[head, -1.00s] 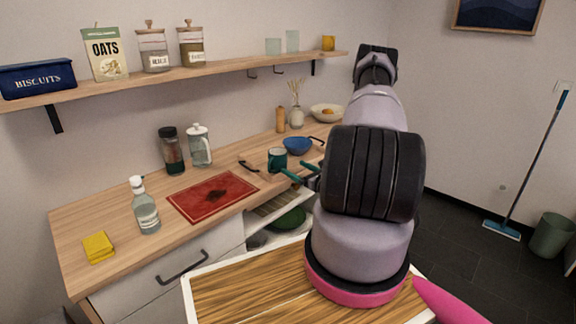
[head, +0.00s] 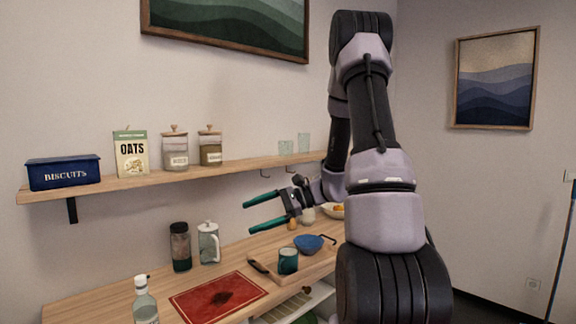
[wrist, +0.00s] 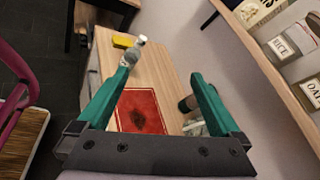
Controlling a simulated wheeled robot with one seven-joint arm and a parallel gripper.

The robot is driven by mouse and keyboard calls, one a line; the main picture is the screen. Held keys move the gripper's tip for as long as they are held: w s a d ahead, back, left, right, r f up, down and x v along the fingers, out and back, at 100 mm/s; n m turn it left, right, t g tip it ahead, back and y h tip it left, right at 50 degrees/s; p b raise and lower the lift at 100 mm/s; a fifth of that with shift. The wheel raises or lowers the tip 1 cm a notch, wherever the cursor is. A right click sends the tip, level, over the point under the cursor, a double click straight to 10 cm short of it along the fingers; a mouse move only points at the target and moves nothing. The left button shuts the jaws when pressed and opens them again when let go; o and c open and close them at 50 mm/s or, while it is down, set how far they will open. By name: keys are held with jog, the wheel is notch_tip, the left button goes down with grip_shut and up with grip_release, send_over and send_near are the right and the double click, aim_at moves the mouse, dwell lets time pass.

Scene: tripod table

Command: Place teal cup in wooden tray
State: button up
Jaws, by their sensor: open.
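The teal cup (head: 289,260) stands upright on the counter side of the head view, apparently inside the wooden tray (head: 272,279), whose dark handles show at its left and right ends. A blue bowl (head: 308,243) is just behind the cup, also seeming to be in the tray. My gripper (head: 248,217) is open and empty, raised above the counter, up and left of the cup and apart from it. Its teal fingers also show in the wrist view (wrist: 162,72), with nothing between them. Neither cup nor tray is clear in the wrist view.
A red board (head: 218,297) lies left of the tray. A wall shelf (head: 120,184) with tins and jars runs behind my gripper.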

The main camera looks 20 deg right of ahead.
jog(key=s+d+r+n+t+h, duration=0.1)
jog(key=s+r+n+t+h, duration=0.2)
jog(key=s+r+n+h, duration=0.7)
jog(key=s+r+h, duration=0.2)
jog(key=s+r, duration=0.4)
jog(key=s, duration=0.2)
jog(key=shift+d+r+t, duration=0.2)
jog(key=shift+d+t, duration=0.15)
jog(key=shift+t, duration=0.05)
dwell(1.1)
